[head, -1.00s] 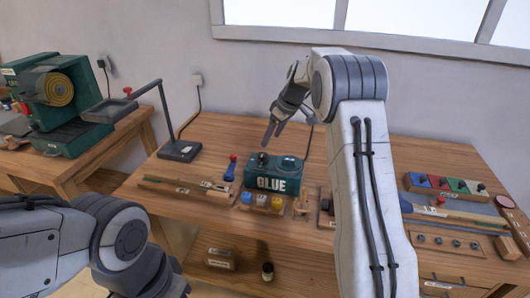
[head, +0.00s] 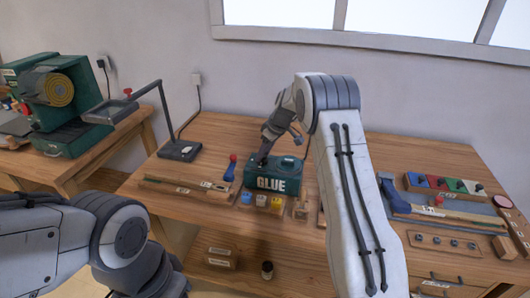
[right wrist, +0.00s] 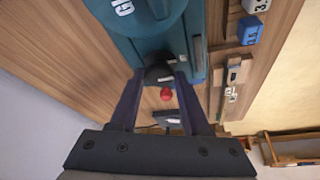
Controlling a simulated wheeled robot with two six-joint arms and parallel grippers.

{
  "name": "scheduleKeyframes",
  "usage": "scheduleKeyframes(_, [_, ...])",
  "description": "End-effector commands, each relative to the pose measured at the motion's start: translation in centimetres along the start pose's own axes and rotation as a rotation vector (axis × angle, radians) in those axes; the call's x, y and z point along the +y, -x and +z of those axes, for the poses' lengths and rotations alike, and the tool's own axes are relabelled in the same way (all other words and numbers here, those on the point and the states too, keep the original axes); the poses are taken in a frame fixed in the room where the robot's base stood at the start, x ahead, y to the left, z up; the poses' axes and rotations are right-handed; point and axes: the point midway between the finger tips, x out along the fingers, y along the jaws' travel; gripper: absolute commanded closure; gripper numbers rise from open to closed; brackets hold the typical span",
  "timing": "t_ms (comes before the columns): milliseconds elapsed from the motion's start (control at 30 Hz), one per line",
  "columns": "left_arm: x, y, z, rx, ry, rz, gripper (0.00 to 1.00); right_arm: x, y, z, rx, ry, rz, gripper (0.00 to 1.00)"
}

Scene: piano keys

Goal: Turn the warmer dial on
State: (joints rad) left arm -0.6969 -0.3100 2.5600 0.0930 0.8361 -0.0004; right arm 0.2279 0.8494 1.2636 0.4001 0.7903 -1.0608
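The teal glue warmer (head: 272,183), marked GLUE, stands on the wooden bench in the head view. It also shows at the top of the right wrist view (right wrist: 195,62). Its black dial (right wrist: 158,72) is on the warmer's left end. My right gripper (head: 261,158) points down at that end in the head view. In the right wrist view its two fingers (right wrist: 158,78) are apart, one on either side of the dial. I cannot tell whether they touch it. The dial's pointer direction is unclear. My left arm shows at lower left, with its gripper out of view.
A blue tool with a red end (head: 231,167) stands close left of the warmer. Small coloured blocks (head: 262,200) sit in front. A lamp stand (head: 179,151) is farther left. Coloured switches (head: 443,183) are at right. The bench behind the warmer is clear.

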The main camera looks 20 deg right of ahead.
Motion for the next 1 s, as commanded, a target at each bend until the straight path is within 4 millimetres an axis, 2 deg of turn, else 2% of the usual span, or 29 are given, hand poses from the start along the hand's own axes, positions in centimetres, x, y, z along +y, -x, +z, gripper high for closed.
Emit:
scheduleKeyframes(67, [0.0,0.0,0.0,0.0,0.0,0.0,0.5,-0.1,0.0,0.0,-0.001,0.0,-0.002,1.0])
scheduleKeyframes(467, [0.0,0.1,0.0,0.0,0.0,0.0,0.5,-0.1,0.1,0.0,-0.002,-0.065,0.026,1.0])
scheduleKeyframes(667, [0.0,0.5,0.0,0.0,0.0,0.0,0.5,-0.4,0.1,-0.1,-0.003,-0.189,0.077,1.0])
scheduleKeyframes(1000, [0.2,2.4,-0.1,0.0,0.0,0.0,0.5,-0.7,0.3,-0.3,-0.003,-0.478,0.199,1.0])
